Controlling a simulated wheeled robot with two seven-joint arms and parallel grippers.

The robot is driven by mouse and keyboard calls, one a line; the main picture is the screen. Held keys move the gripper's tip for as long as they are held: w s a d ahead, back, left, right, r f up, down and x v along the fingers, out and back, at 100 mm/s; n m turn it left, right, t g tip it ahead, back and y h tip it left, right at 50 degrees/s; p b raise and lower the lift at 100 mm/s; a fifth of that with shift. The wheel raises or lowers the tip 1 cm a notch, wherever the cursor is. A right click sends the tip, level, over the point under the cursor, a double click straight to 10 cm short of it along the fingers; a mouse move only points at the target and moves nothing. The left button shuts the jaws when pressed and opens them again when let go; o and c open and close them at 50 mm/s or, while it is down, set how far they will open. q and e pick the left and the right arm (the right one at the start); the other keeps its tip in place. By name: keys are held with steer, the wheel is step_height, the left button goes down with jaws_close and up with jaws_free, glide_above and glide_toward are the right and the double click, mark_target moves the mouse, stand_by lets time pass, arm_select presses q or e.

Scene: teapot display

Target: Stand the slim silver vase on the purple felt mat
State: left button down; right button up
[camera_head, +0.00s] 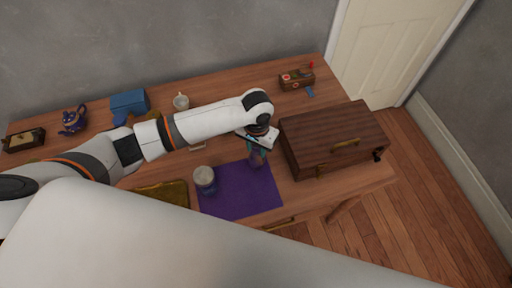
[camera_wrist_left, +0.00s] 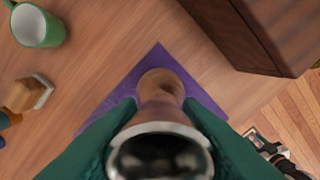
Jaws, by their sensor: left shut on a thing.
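The slim vase (camera_wrist_left: 160,150) has a shiny silver rim and a narrow reflective body. It is upright or nearly so between the green fingers of my left gripper (camera_wrist_left: 160,140), which is shut on it. In the head view my left gripper (camera_head: 258,150) is over the right back part of the purple felt mat (camera_head: 240,200), with the vase (camera_head: 257,160) partly hidden below the wrist. The mat (camera_wrist_left: 160,55) also shows around the vase in the wrist view. I cannot tell whether the vase's base touches the mat. My right gripper is not in view.
A grey-lidded jar (camera_head: 204,182) stands on the mat's left part. A large wooden chest (camera_head: 325,142) is close on the right. A golden tray (camera_head: 163,193) lies left of the mat. A green mug (camera_wrist_left: 38,25) shows in the wrist view. The mat's front is clear.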

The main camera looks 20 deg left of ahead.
arm_select(q)
steer(key=shift+f, duration=0.65)
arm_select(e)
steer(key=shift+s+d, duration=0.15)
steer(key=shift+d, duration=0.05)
arm_select(q)
steer(key=c, duration=1)
jaws_free()
steer(key=shift+f, duration=0.1)
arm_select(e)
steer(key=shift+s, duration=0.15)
arm_select(q)
step_height(320, 180, up, 12)
steer(key=shift+r+b, duration=0.15)
steer(key=shift+b, duration=0.35)
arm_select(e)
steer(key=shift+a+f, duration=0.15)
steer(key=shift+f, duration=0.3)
